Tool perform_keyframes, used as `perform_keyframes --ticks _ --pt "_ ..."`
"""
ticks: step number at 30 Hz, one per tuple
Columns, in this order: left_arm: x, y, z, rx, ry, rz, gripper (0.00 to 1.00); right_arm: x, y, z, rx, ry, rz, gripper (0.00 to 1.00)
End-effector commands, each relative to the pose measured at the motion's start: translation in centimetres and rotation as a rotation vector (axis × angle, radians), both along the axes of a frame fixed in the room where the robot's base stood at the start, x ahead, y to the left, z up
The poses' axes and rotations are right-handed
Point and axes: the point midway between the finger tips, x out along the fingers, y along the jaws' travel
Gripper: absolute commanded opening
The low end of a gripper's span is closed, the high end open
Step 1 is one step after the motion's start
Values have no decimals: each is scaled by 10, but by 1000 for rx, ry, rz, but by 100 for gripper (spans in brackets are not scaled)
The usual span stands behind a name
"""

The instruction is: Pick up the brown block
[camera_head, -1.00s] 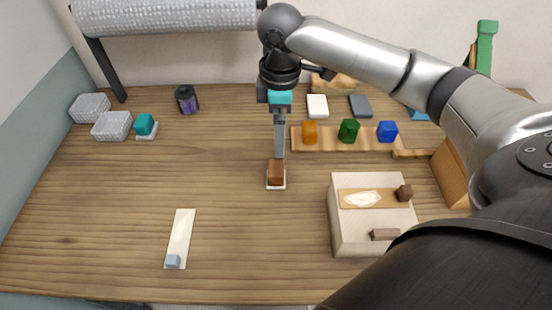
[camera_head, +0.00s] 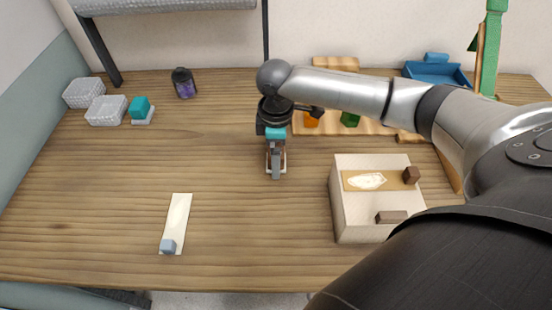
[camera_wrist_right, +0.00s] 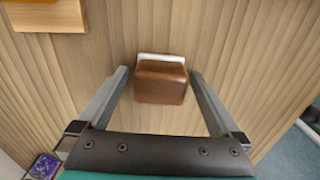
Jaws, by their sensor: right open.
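The brown block (camera_wrist_right: 160,84) sits on a small white base (camera_wrist_right: 161,57) on the wooden table. My right gripper (camera_wrist_right: 160,75) is open and points down at it. In the right wrist view one finger is on each side of the block, with a gap at both sides. In the head view my right gripper (camera_head: 276,170) covers most of the block, and only edges of the base show around the fingers. My left gripper is not in view.
A pale box (camera_head: 345,210) with small dark brown pieces on top stands to the right. Behind the gripper is a wooden board with an orange piece (camera_head: 311,119) and a green piece (camera_head: 350,119). A white strip (camera_head: 177,215) lies at front left. The table's left middle is clear.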

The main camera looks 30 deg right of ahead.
Motion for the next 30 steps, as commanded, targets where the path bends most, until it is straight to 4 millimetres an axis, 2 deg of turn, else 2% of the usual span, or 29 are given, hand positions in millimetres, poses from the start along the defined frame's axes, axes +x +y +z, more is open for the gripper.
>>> perform_keyframes --ticks 2,8,30 --pt "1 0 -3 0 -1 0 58 -1 0 -8 0 1 0 100" --pt "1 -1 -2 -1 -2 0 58 0 0 -8 0 0 1 100" --pt "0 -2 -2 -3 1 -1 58 0 0 -7 -1 -1 0 18"
